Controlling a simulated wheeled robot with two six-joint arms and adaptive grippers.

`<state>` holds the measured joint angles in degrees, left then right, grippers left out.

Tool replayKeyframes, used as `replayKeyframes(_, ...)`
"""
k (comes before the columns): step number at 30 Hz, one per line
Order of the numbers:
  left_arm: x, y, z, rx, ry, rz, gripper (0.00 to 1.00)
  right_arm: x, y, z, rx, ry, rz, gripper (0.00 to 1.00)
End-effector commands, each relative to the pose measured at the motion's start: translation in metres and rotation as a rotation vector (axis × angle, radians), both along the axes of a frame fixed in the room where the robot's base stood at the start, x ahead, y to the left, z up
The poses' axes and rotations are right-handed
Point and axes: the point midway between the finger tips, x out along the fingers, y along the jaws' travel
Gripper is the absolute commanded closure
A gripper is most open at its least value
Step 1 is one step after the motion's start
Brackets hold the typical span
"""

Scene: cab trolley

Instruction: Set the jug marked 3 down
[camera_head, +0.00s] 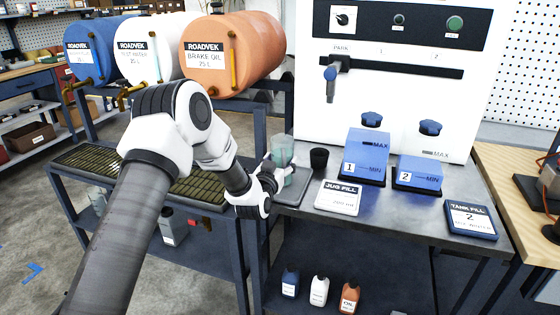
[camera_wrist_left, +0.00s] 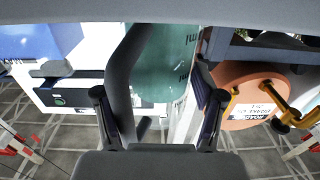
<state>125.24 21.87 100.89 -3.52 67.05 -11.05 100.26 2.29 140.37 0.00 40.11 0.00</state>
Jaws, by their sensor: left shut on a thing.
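The jug (camera_head: 282,150) is clear with greenish liquid in it, at the left end of the metal bench in the head view. My left gripper (camera_head: 268,182) is shut on it and hides part of it. In the left wrist view the jug (camera_wrist_left: 165,65) fills the middle, with its dark handle (camera_wrist_left: 122,75) between the fingers of my left gripper (camera_wrist_left: 160,115). Its number mark cannot be read. A grey pad (camera_head: 291,193) lies under or just beside the jug; I cannot tell whether they touch. My right gripper is not in view.
A black cup (camera_head: 319,158) stands close right of the jug. A grated rack (camera_head: 100,165) with three drums above is at left.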

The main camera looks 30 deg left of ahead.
Motion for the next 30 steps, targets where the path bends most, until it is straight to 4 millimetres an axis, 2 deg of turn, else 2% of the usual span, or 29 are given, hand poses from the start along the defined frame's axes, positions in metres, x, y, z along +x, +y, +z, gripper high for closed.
replayKeyframes(6,0.000,0.000,-0.004,0.001,-0.002,0.000,0.88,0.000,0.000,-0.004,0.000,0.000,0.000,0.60)
replayKeyframes(7,0.000,0.000,-0.003,0.000,0.000,0.000,0.20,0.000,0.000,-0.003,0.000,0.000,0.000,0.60)
replayKeyframes(8,0.000,0.000,-0.003,0.000,0.001,0.000,0.10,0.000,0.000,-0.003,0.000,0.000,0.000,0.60)
replayKeyframes(9,0.000,0.000,-0.003,0.000,0.001,0.000,0.06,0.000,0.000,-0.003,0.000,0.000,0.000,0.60)
replayKeyframes(21,-0.003,-0.001,0.000,-0.001,0.002,0.001,0.06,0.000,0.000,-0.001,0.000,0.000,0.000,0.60)
replayKeyframes(26,-0.033,-0.009,-0.002,-0.004,0.002,0.000,0.06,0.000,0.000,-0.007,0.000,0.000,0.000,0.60)
replayKeyframes(30,-0.070,-0.018,-0.002,-0.004,0.002,0.001,0.06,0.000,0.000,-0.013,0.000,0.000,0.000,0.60)
